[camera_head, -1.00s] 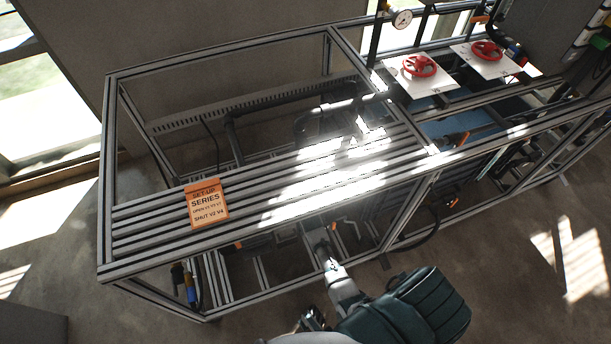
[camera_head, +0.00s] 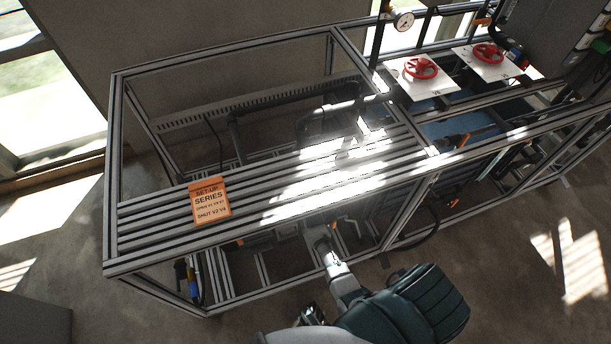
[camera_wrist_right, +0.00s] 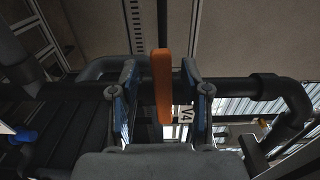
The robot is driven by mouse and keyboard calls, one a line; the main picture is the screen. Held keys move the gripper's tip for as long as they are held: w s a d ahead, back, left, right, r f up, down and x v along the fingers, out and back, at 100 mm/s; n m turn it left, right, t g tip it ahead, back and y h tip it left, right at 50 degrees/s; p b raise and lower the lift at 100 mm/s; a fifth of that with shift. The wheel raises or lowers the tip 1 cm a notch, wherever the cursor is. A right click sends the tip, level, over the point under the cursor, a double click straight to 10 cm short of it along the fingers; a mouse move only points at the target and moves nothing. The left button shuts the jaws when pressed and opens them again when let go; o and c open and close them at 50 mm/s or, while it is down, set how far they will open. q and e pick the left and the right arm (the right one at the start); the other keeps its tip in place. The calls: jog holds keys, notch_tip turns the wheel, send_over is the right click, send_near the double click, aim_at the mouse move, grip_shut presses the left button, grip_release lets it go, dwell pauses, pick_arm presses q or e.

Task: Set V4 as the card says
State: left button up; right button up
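The orange card (camera_head: 209,201) lies on the slatted top of the frame. It reads "SET-UP SERIES", an "OPEN" line too small to read surely, and "SHUT V2 V4". In the right wrist view, an orange valve handle (camera_wrist_right: 161,88) stands crosswise to a dark pipe (camera_wrist_right: 238,88). A tag "V4" (camera_wrist_right: 186,115) shows just behind it. My right gripper (camera_wrist_right: 160,72) is open, its blue-padded fingers on either side of the handle, with gaps visible at both sides. In the head view my right arm reaches in under the slats, which hide most of the gripper.
The metal frame (camera_head: 107,190) encloses dark pipes, with bars above and beside my right arm. Two red handwheels (camera_head: 421,68) on white plates and a pressure gauge (camera_head: 403,21) are at the back right. Open floor lies in front of the frame.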

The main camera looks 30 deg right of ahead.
jog(key=p+v, duration=0.3)
jog(key=v, duration=0.4)
jog(key=shift+p, duration=0.4)
jog(key=shift+a+r, duration=0.1)
